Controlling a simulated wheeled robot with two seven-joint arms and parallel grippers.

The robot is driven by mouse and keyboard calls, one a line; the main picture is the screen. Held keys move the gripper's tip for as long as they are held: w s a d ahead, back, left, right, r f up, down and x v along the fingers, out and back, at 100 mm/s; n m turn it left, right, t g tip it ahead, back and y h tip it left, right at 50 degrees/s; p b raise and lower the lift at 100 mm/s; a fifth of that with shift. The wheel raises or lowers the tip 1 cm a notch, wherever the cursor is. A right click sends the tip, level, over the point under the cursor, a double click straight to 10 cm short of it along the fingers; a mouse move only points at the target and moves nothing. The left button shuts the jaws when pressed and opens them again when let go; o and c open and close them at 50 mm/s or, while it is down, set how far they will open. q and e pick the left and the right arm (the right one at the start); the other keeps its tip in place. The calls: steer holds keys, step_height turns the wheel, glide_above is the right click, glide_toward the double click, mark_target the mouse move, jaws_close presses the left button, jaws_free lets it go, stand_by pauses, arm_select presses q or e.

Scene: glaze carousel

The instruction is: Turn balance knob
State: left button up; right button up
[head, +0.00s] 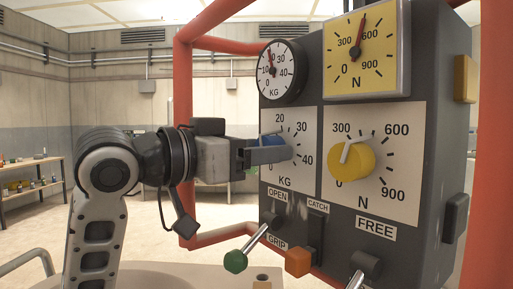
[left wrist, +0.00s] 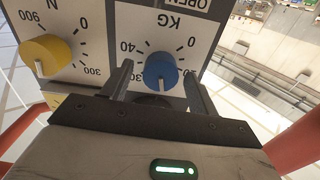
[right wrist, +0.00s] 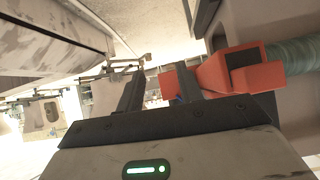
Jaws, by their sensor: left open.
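A blue knob (left wrist: 160,70) with a white pointer line sits on the white KG dial plate (head: 306,135). My left gripper (left wrist: 158,88) is open, with one finger on either side of the blue knob in the left wrist view; I cannot tell whether they touch it. In the head view the left gripper (head: 268,152) partly hides this knob. A yellow knob (head: 352,161) with a pale pointer sits on the N dial plate (head: 398,186) to the right. My right gripper (right wrist: 160,92) is open, seen only in the right wrist view, with nothing clearly between its fingers.
Above the knobs are a round KG gauge (head: 281,72) and a yellow N gauge (head: 363,50). Below are a green-tipped lever (head: 236,261) and an orange-tipped lever (head: 298,261). A red frame (head: 183,100) surrounds the grey box. A red part (right wrist: 240,70) is beside the right gripper.

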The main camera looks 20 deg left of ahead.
arm_select(q)
steer(key=c, duration=1)
arm_select(e)
steer(key=shift+s+f, duration=0.1)
steer(key=shift+s, duration=0.1)
arm_select(q)
steer(key=shift+m, duration=0.3)
steer(key=shift+m+p, duration=1.05)
steer(key=shift+m, duration=1.55)
arm_select(e)
steer(key=shift+d+r, duration=0.25)
steer(key=shift+r, duration=0.25)
arm_select(q)
steer(key=o, duration=1)
